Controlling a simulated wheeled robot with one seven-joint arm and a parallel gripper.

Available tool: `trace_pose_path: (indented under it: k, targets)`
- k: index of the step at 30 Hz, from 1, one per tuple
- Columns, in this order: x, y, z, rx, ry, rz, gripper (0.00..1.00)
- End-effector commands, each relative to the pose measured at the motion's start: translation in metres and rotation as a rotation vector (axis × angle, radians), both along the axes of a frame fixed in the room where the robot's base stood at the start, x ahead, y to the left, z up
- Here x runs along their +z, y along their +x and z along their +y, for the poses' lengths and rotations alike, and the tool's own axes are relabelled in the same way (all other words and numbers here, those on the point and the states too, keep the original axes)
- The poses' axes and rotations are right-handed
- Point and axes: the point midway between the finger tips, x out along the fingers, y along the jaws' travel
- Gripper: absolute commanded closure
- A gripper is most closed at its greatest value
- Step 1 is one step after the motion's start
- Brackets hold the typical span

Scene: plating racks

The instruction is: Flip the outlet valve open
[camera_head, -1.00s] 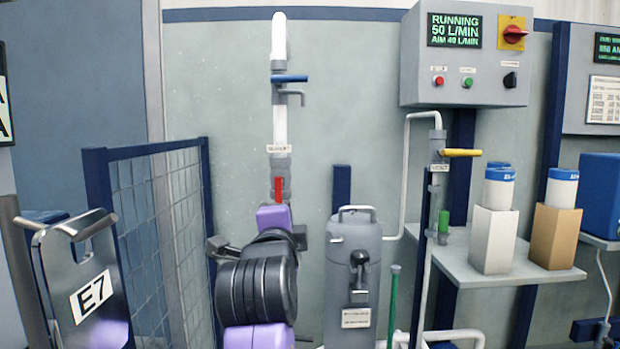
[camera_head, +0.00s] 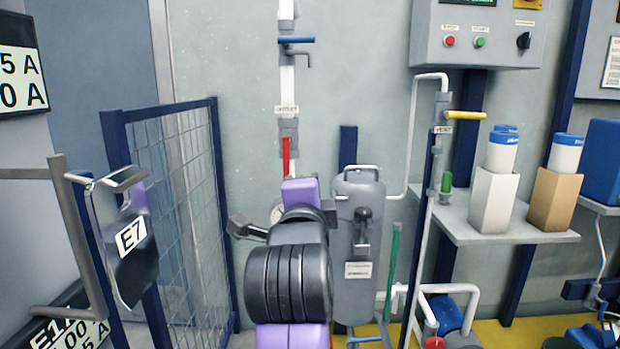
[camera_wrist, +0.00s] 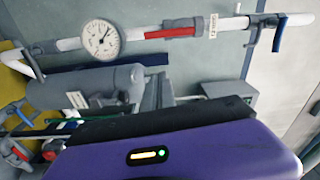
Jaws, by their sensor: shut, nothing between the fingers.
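The outlet valve's red handle (camera_head: 286,155) sits on the white vertical pipe, just below the OUTLET label (camera_head: 287,110). In the wrist view the red handle (camera_wrist: 170,32) lies along the pipe beside the label (camera_wrist: 213,25). My purple and black gripper (camera_wrist: 170,118) fills the bottom of the wrist view. It is shut and empty, apart from the pipe and the red handle. In the head view my arm (camera_head: 290,283) stands in front of the pipe's lower part and hides most of my gripper.
A blue handle (camera_head: 297,40) crosses the same pipe higher up. A round gauge (camera_wrist: 100,40) shows along it. A grey tank (camera_head: 360,240) and a yellow VENT handle (camera_head: 465,114) are to the right. A mesh fence (camera_head: 180,200) stands left.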

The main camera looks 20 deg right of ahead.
Motion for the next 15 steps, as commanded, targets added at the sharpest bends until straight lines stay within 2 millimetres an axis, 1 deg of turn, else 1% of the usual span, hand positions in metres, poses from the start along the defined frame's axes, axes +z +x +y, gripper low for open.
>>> trace_pose_path:
  k: [1, 3, 6, 10, 15]
  targets:
    - [0.001, -0.008, 0.004, 0.001, 0.0, -0.001, 1.0]
    - [0.001, -0.017, 0.007, 0.001, 0.0, -0.001, 1.0]
    - [0.0, -0.025, 0.01, 0.001, 0.0, 0.0, 1.0]
    - [0.0, -0.03, 0.011, -0.001, 0.0, 0.001, 1.0]
    - [0.0, -0.031, 0.012, -0.001, 0.001, 0.0, 1.0]
